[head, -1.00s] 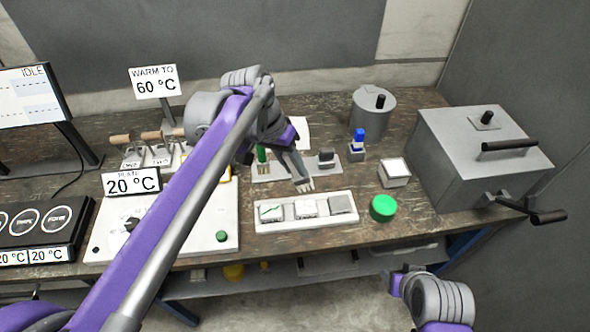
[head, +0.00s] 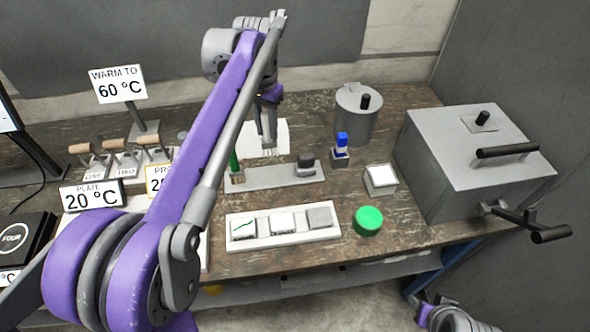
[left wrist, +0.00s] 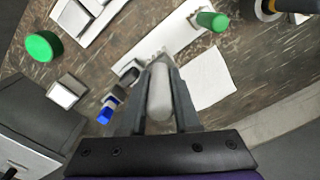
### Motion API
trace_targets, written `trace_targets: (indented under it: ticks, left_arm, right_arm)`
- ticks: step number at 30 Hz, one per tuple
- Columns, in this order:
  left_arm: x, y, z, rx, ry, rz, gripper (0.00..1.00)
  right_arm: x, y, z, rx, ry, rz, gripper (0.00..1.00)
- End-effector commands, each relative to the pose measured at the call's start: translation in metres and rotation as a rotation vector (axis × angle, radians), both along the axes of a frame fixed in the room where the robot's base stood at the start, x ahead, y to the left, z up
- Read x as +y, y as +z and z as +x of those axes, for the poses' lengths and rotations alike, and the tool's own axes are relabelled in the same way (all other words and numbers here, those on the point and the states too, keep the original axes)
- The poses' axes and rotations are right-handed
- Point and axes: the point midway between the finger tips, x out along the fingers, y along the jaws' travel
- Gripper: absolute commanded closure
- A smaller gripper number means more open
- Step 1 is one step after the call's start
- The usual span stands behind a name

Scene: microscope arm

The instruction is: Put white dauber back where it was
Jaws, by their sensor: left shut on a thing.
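The white dauber (left wrist: 160,92) is between the two fingers of my left gripper (left wrist: 159,75), which is shut on it in the left wrist view. In the head view the left gripper (head: 268,142) is over the area behind the grey rack (head: 270,176), in front of the white sheet. The rack also shows in the left wrist view (left wrist: 178,42). A green dauber (head: 235,165) stands at the rack's left end and a dark block-like piece (head: 305,164) at its right end.
A blue-topped dauber (head: 341,145) stands in its own small holder. A white sheet (head: 281,135) lies behind the rack. A tray with several tiles (head: 283,235) and a green button (head: 368,221) are in front. A grey pot (head: 356,120) and a large box (head: 460,150) stand at right.

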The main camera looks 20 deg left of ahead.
Motion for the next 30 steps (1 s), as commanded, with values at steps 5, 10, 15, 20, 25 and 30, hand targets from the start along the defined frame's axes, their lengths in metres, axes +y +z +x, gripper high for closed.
trace_targets:
  ticks: [5, 10, 15, 20, 25, 30]
  left_arm:
    - [0.009, -0.020, -0.001, 0.007, 0.012, 0.013, 1.00]
    - [0.008, -0.051, -0.001, 0.006, 0.011, 0.013, 1.00]
    - [0.008, -0.066, -0.001, 0.006, 0.010, 0.012, 1.00]
    - [0.008, -0.090, -0.001, 0.005, 0.010, 0.012, 1.00]
    - [0.008, -0.100, -0.001, 0.005, 0.010, 0.012, 1.00]
    - [0.008, -0.099, -0.001, 0.005, 0.010, 0.012, 1.00]
  right_arm:
    - [0.000, -0.004, -0.002, 0.003, 0.000, 0.000, 0.50]
    - [0.000, -0.007, -0.002, 0.004, 0.000, 0.000, 0.50]
    - [0.000, -0.008, -0.003, 0.005, 0.000, 0.000, 0.50]
    - [0.000, -0.009, -0.003, 0.006, 0.000, 0.000, 0.50]
    - [0.000, -0.010, -0.003, 0.006, 0.000, 0.000, 0.50]
    - [0.000, -0.010, -0.003, 0.006, 0.000, 0.000, 0.50]
